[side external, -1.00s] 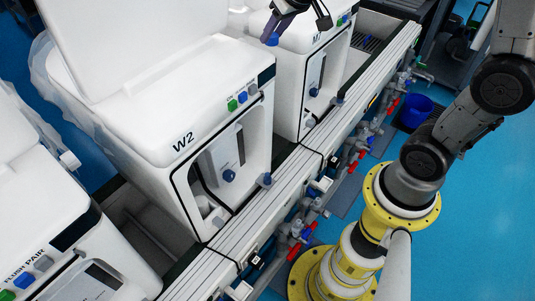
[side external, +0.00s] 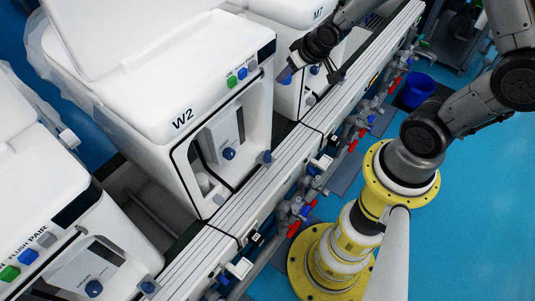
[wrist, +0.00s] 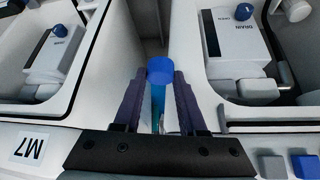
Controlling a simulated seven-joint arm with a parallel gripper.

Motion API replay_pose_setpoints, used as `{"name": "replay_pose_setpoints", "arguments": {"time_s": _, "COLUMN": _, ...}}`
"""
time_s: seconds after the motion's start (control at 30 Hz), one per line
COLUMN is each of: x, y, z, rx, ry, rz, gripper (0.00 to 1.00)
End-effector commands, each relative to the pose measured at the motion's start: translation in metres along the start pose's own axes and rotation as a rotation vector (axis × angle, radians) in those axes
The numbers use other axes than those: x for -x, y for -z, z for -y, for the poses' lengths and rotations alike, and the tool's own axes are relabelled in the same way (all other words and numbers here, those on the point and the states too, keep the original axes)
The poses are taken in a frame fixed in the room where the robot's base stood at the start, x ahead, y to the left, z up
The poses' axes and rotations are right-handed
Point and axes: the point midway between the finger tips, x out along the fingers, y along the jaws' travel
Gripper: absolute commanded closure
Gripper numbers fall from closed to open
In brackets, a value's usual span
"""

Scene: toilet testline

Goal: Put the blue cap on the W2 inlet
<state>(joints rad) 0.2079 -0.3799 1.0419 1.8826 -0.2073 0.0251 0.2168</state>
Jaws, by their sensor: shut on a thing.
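My gripper (side external: 288,74) is above the gap between the white W2 unit (side external: 140,95) and the M7 unit. In the wrist view, its two dark fingers (wrist: 160,86) are shut on the blue cap (wrist: 160,69), whose round top shows between the tips. I cannot tell which part is the inlet.
The M7 unit (side external: 288,96) stands behind W2, and another white unit (side external: 50,220) is at the lower left. A pale rail (side external: 262,184) runs along the fronts, with pipes and red and blue valves beside it. A blue bucket (side external: 417,89) stands on the floor.

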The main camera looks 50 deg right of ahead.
Motion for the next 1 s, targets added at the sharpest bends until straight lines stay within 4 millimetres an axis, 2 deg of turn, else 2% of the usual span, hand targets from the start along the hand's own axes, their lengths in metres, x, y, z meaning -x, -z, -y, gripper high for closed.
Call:
{"name": "replay_pose_setpoints", "arguments": {"time_s": 0.27, "x": -0.017, "y": -0.009, "z": 0.010, "rx": 0.043, "ry": 0.027, "rz": 0.005, "gripper": 1.00}}
{"name": "replay_pose_setpoints", "arguments": {"time_s": 0.37, "x": -0.031, "y": -0.018, "z": 0.019, "rx": 0.082, "ry": 0.051, "rz": 0.008, "gripper": 1.00}}
{"name": "replay_pose_setpoints", "arguments": {"time_s": 0.53, "x": -0.057, "y": -0.039, "z": 0.041, "rx": 0.167, "ry": 0.107, "rz": 0.007, "gripper": 1.00}}
{"name": "replay_pose_setpoints", "arguments": {"time_s": 0.7, "x": -0.082, "y": -0.068, "z": 0.064, "rx": 0.258, "ry": 0.166, "rz": 0.008, "gripper": 1.00}}
{"name": "replay_pose_setpoints", "arguments": {"time_s": 0.9, "x": -0.098, "y": -0.094, "z": 0.084, "rx": 0.335, "ry": 0.215, "rz": 0.004, "gripper": 1.00}}
{"name": "replay_pose_setpoints", "arguments": {"time_s": 1.0, "x": -0.107, "y": -0.104, "z": 0.087, "rx": 0.347, "ry": 0.223, "rz": 0.005, "gripper": 1.00}}
